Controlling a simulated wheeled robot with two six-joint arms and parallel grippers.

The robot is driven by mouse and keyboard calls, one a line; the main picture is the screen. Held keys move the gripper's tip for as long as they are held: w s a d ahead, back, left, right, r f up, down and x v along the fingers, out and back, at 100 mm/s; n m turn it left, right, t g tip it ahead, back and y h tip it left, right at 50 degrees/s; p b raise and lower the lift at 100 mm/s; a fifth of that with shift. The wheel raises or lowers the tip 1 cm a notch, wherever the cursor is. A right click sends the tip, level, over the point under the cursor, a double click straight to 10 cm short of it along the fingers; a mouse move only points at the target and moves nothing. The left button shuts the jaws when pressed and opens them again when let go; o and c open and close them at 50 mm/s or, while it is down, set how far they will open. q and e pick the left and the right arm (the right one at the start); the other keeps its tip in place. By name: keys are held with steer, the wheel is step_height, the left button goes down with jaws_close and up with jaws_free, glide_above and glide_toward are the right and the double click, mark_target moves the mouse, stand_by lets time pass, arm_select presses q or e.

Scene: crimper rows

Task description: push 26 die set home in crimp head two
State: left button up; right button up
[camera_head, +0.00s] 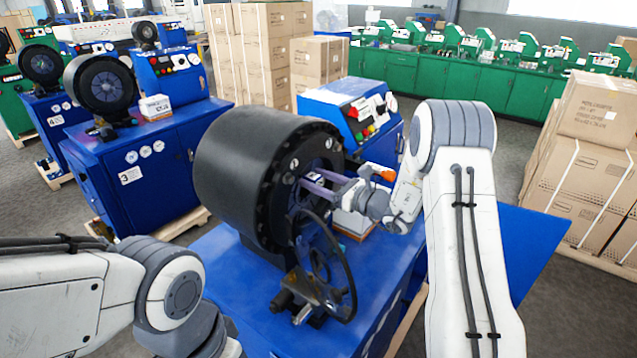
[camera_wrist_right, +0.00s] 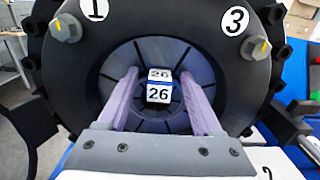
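The crimp head (camera_head: 235,165) is a large black drum on the blue bench in the head view. In the right wrist view its face (camera_wrist_right: 225,75) surrounds a round grey opening with radial slots. The 26 die set (camera_wrist_right: 159,93), a white block with a blue band and "26" on two faces, sits in the middle of that opening. My right gripper (camera_wrist_right: 160,80) has two purple fingers reaching into the opening, one on each side of the block, with visible gaps between. How deep the block sits is unclear. My left arm enters at lower left; its gripper is out of frame.
A handwheel (camera_head: 325,265) stands in front of the crimp head. A blue control box (camera_head: 345,108) with buttons is behind it. Another crimp machine (camera_head: 100,85) labelled 3 stands at left. Stacked cartons (camera_head: 590,150) are at right. The bench top (camera_head: 520,235) is bare at right.

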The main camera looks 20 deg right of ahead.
steer(key=shift+f, duration=0.45)
steer(key=shift+s+d+b, duration=0.25)
steer(key=shift+s+b, duration=0.05)
steer(key=shift+s, duration=0.05)
steer(key=b+v, duration=0.3)
steer(key=v, duration=0.6)
steer(key=shift+s+d+r+b, duration=0.2)
steer(key=shift+s+r+b, duration=0.05)
steer(key=shift+r+b, duration=0.1)
